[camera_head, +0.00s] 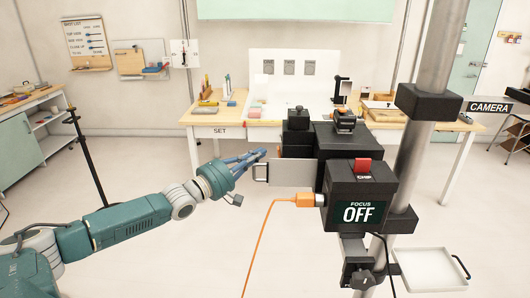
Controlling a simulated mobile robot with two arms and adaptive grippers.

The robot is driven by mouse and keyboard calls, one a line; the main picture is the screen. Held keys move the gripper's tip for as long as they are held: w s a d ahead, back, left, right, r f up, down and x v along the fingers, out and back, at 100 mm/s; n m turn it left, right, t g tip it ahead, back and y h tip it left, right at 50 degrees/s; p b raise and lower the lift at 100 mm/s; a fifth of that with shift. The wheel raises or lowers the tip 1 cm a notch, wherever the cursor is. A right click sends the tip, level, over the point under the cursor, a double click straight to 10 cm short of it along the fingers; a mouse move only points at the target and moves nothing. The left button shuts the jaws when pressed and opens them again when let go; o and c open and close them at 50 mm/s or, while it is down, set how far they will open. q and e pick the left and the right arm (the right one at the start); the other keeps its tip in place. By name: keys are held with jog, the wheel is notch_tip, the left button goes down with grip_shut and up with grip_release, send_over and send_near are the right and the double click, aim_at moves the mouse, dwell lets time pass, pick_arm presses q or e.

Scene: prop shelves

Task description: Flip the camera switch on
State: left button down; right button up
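A black camera (345,142) stands on a grey metal column at the right of centre. Its front box carries a screen (362,213) reading "FOCUS OFF". A red switch (363,165) sits on the upper front edge of that box. My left gripper (262,153) reaches in from the left, its fingertips by the flat grey plate (291,174) at the camera's left side. It is apart from the red switch. Its fingers look close together, seen side-on; I cannot tell whether they are shut or touch the plate. My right gripper is not in view.
An orange cable (262,237) runs from a plug on the box's left side down to the floor. The thick grey column (423,150) stands right of the camera. A white tray (430,268) is low at the right. A prop table (217,115) stands behind.

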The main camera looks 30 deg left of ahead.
aim_at(279, 154)
pick_arm(q)
jog(key=shift+w+d+r+p, duration=0.2)
jog(key=shift+w+d, duration=0.1)
jog(key=shift+d, duration=0.25)
jog(key=shift+w+d+r+p, duration=0.15)
jog(key=shift+w+d, duration=0.15)
jog(key=shift+d, duration=0.2)
jog(key=shift+w+d+r+p, duration=0.3)
jog(key=shift+d+r+p, duration=0.1)
jog(key=shift+d, duration=0.1)
